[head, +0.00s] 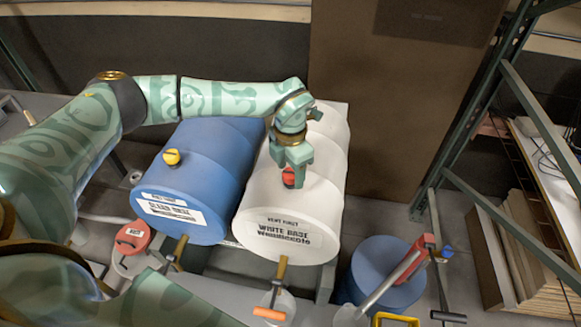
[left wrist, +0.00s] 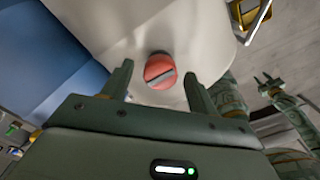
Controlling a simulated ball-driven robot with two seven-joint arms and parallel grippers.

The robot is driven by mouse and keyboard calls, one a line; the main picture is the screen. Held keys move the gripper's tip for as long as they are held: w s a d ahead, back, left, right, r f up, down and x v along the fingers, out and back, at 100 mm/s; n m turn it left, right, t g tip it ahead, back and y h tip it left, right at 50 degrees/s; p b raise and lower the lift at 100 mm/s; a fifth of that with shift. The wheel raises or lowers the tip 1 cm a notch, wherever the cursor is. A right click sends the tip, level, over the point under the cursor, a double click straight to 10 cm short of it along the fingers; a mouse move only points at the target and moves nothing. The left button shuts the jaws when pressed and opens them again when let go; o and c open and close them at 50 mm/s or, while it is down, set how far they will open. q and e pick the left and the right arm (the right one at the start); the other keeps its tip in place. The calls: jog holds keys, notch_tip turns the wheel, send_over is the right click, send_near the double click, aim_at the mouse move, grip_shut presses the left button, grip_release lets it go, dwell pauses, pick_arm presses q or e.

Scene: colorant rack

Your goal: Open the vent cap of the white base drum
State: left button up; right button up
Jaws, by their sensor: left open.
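The white base drum (head: 325,215) lies on its side, its labelled end toward me. Its red vent cap (head: 289,178) sits on the upper side; it also shows in the left wrist view (left wrist: 160,65), round with a grey bar running aslant across it. My left gripper (head: 295,170) is over the cap and partly hides it in the head view. In the left wrist view my left gripper (left wrist: 158,75) is open, with the cap between its two fingers and a gap on each side. What looks like my right gripper (left wrist: 268,82) is small at the right there.
A blue drum (head: 205,175) with a yellow cap (head: 171,157) lies close on the left. Below the drum fronts are taps (head: 279,275) and a red-lidded container (head: 132,237). A blue bucket (head: 385,275) stands at lower right, beside a green rack post (head: 470,110).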

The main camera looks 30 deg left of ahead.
pick_arm(q)
jog(key=c, duration=1)
jog(key=shift+n, duration=0.3)
jog(key=n, duration=0.3)
jog(key=shift+r+n, duration=0.1)
jog(key=shift+n, duration=0.2)
jog(key=n, duration=0.4)
jog(key=shift+w+n, duration=0.1)
jog(key=shift+n, duration=0.2)
jog(key=n, duration=0.5)
jog(key=shift+n+b, duration=0.4)
jog(key=shift+n, duration=1.6)
jog(key=shift+r, duration=0.1)
